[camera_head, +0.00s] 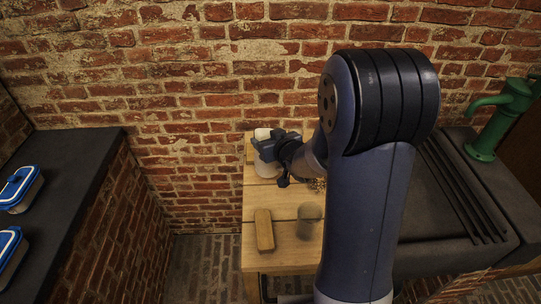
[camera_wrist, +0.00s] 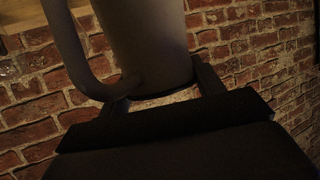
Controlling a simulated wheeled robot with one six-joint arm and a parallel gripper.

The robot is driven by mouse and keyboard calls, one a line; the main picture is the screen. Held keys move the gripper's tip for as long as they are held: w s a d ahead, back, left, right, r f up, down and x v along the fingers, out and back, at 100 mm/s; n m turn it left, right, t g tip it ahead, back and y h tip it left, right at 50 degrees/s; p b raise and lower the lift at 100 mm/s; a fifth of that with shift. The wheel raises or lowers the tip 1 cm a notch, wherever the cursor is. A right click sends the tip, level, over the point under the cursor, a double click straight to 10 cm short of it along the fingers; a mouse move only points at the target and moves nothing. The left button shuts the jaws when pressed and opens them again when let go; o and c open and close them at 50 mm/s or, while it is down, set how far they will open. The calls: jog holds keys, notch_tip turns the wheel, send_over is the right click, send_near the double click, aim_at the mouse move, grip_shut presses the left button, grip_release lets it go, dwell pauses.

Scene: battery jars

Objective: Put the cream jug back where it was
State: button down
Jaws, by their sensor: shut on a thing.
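The cream jug (camera_head: 266,167) is at the far left part of the wooden table in the head view, partly hidden by my gripper (camera_head: 268,146). In the wrist view the jug (camera_wrist: 150,40) fills the upper middle, with its curved handle on the left. My gripper (camera_wrist: 165,95) is shut on the jug's body, with a dark finger showing at its right side. I cannot tell whether the jug touches the table top or is held just above it.
On the wooden table (camera_head: 284,262) lie a wooden block (camera_head: 264,230) and a grey cylindrical jar (camera_head: 309,221). A brick wall stands close behind. A dark sink and green pump (camera_head: 487,120) are at right. Blue-lidded containers (camera_head: 18,187) sit on the left counter (camera_head: 75,160).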

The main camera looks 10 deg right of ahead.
jog(key=shift+f, duration=2.35)
jog(key=shift+c, duration=1.6)
grip_release()
jog(key=v, duration=1.2)
jog(key=shift+b, duration=0.35)
